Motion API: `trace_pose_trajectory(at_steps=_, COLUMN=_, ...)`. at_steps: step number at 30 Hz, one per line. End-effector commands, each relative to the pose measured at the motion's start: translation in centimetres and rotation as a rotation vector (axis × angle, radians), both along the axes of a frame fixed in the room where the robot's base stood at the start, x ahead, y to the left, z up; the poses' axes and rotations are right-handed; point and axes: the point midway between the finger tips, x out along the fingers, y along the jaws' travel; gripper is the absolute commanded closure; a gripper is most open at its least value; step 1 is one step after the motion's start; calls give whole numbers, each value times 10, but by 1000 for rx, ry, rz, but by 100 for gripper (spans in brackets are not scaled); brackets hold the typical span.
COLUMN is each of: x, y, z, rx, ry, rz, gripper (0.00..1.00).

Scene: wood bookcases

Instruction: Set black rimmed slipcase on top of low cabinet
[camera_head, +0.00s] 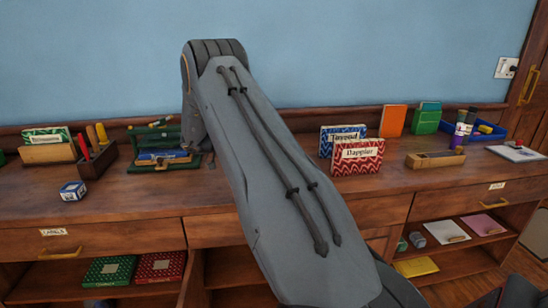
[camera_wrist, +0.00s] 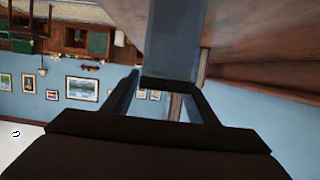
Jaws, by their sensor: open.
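I cannot pick out a black rimmed slipcase for certain in either view. The low cabinet (camera_head: 120,205) is a long wooden unit along the wall with drawers and open shelves below. My gripper (camera_wrist: 165,92) is open in the wrist view, its two dark fingers apart. A flat grey-blue panel (camera_wrist: 172,40) shows between and beyond the fingers; I cannot tell what it is or whether they touch it. In the head view my arm crosses the middle and hides part of the cabinet; the gripper is not clearly visible there.
On the cabinet top stand a blue patterned slipcase (camera_head: 333,138), a red patterned slipcase (camera_head: 357,160), a green rack (camera_head: 145,168) and a small wooden tray (camera_head: 434,160). A blue bin (camera_head: 490,132) is at the back right. Green and red boxes (camera_head: 160,268) lie on the lower left shelf.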

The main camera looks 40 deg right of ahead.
Motion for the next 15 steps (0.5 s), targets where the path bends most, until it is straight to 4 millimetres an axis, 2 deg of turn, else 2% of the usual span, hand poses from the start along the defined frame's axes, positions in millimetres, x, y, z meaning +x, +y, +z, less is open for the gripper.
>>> trace_pose_trajectory(at_steps=3, x=15, y=22, z=5, rx=-1, ry=-3, rz=2, gripper=47)
trace_pose_trajectory(at_steps=9, x=33, y=52, z=16, rx=0, ry=-2, rz=1, gripper=47)
trace_pose_trajectory(at_steps=15, x=43, y=70, z=24, rx=0, ry=-1, rz=0, gripper=47)
